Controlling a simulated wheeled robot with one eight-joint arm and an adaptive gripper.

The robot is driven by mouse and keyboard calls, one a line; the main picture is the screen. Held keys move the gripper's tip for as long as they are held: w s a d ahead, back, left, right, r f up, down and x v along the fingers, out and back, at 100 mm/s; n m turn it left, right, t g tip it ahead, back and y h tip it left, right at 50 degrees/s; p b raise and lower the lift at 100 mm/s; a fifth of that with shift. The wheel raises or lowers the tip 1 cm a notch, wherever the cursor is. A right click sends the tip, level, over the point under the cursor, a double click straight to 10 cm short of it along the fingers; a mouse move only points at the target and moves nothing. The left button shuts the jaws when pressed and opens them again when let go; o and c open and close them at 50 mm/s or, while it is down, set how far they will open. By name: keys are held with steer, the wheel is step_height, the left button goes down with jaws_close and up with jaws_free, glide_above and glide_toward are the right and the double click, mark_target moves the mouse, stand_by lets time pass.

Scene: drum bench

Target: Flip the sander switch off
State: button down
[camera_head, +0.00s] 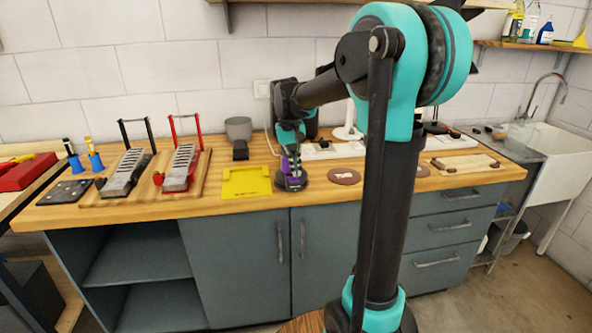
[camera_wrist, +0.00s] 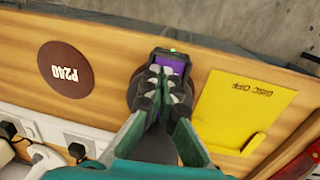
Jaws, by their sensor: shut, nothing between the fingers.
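The sander (camera_head: 291,181) is a dark, round-based tool with a purple body, standing near the front edge of the wooden bench. In the wrist view, its purple and black top (camera_wrist: 172,62) lies just beyond my fingertips, with a small greenish mark at its far edge. My gripper (camera_wrist: 163,88) is shut and empty, pointing down over the sander; in the head view my gripper (camera_head: 291,150) is right above it. The fingers cover part of the sander. I cannot make out the switch or its position, or whether the fingertips touch the body.
A yellow plate (camera_wrist: 238,108) marked "DISC OFF" lies beside the sander. A brown P240 disc (camera_wrist: 64,64) lies on its other side. A white power strip (camera_wrist: 62,132) with black plugs runs along the back.

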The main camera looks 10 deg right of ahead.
steer(key=shift+f, duration=0.2)
steer(key=shift+s+d+f, duration=0.1)
steer(key=shift+d+f, duration=0.05)
steer(key=shift+f, duration=0.2)
stand_by(0.4)
steer(key=shift+a+r, duration=0.15)
steer(key=shift+a, duration=0.65)
step_height(320, 180, up, 14)
steer(key=a, duration=0.1)
steer(key=shift+a, duration=0.35)
